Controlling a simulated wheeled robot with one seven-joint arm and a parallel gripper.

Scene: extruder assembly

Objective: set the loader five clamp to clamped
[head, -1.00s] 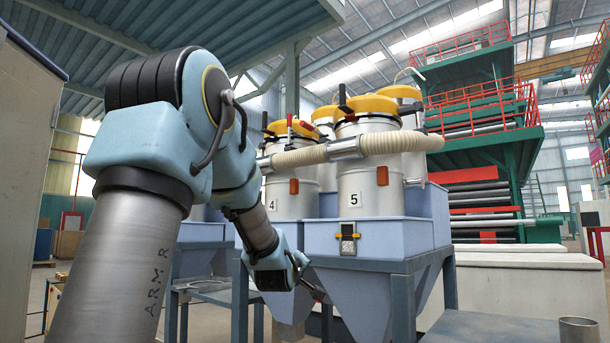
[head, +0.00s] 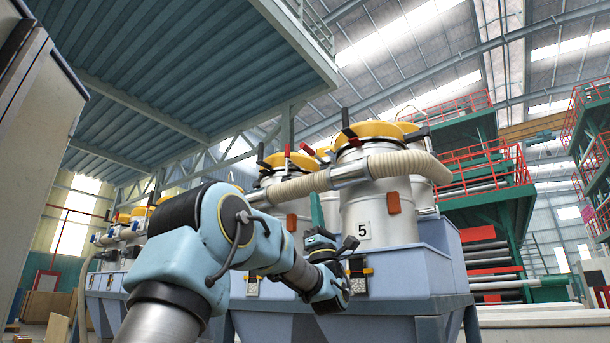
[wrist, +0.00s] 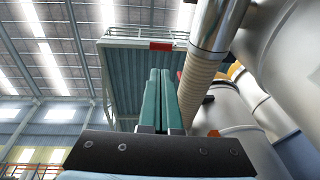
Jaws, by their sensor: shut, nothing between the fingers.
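Loader five is the pale metal canister (head: 375,215) with a "5" label and a yellow lid (head: 372,131). A dark clamp handle (head: 345,118) stands up at the left of its lid. I cannot tell the clamp's exact setting. My gripper (head: 316,208) points upward just left of the canister, below the lid and the cream hose. In the wrist view its two green fingers (wrist: 158,98) are together and empty, beside the ribbed hose (wrist: 195,83). The lid clamp cannot be made out in the wrist view.
A blue hopper (head: 400,270) is below loader five. Another loader with a yellow lid (head: 290,159) stands to the left.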

